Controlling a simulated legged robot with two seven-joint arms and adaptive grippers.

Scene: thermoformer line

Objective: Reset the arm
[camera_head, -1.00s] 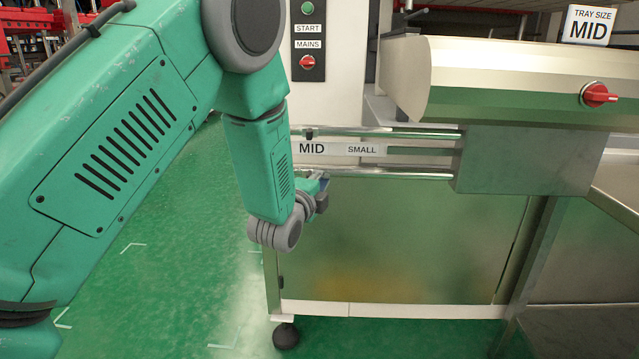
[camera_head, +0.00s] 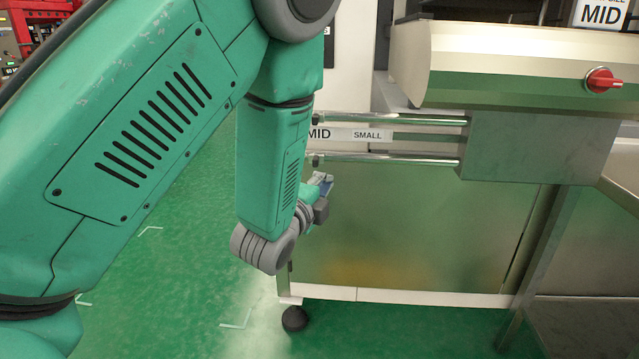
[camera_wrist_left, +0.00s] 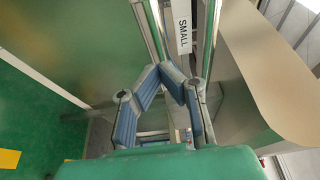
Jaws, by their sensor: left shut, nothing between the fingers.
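My green left arm crosses the left half of the head view. Its gripper (camera_head: 322,183) is small and partly hidden behind my wrist, in front of the machine's steel front panel and below the rails. In the left wrist view the blue-padded fingers (camera_wrist_left: 163,72) come together at their tips, shut and empty. The size rails (camera_head: 400,138) of the machine carry a SMALL label (camera_head: 367,135) and a MID label that my arm partly covers. The SMALL label also shows in the left wrist view (camera_wrist_left: 182,22), beyond the fingertips. My right gripper is not in view.
A steel block (camera_head: 540,148) sits at the right end of the rails. Above it is a metal cover (camera_head: 500,65) with a red knob (camera_head: 603,81). A steel table edge (camera_head: 618,190) stands at the right. The green floor (camera_head: 170,290) at the left is open.

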